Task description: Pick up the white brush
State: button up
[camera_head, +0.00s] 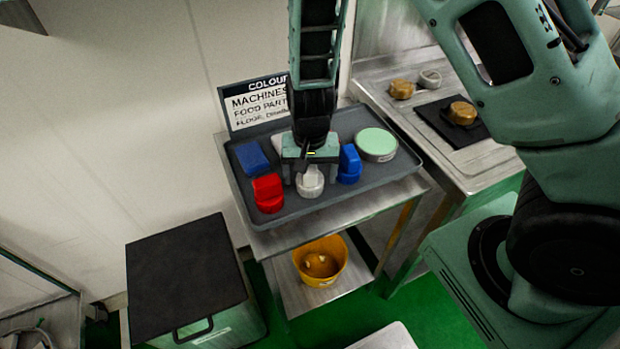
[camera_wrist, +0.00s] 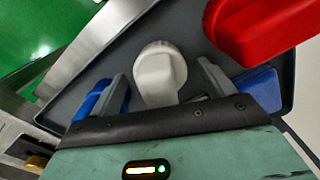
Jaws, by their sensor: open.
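The white brush (camera_head: 310,182) stands in the grey tray (camera_head: 300,212), between a red brush (camera_head: 268,193) on its left and a blue brush (camera_head: 349,165) on its right. My gripper (camera_head: 309,172) is over the white brush from above. In the wrist view the two fingers of my gripper (camera_wrist: 165,88) are spread, one on each side of the white brush (camera_wrist: 160,72). Gaps show between brush and fingers. The brush's lower part is hidden by the gripper body in the wrist view.
A blue item (camera_head: 252,158) and a round green-topped container (camera_head: 376,144) also stand in the tray. A sign (camera_head: 255,104) rises behind it. A yellow bucket (camera_head: 320,261) is on the shelf below. A steel counter (camera_head: 480,158) is at right, a black-topped box (camera_head: 185,270) at left.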

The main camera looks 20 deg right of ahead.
jog(key=c, duration=1.2)
jog(key=shift+r, duration=0.1)
jog(key=shift+c, duration=0.2)
notch_tip(320, 180, up, 10)
jog(key=o, duration=0.5)
jog(key=shift+c, duration=1.2)
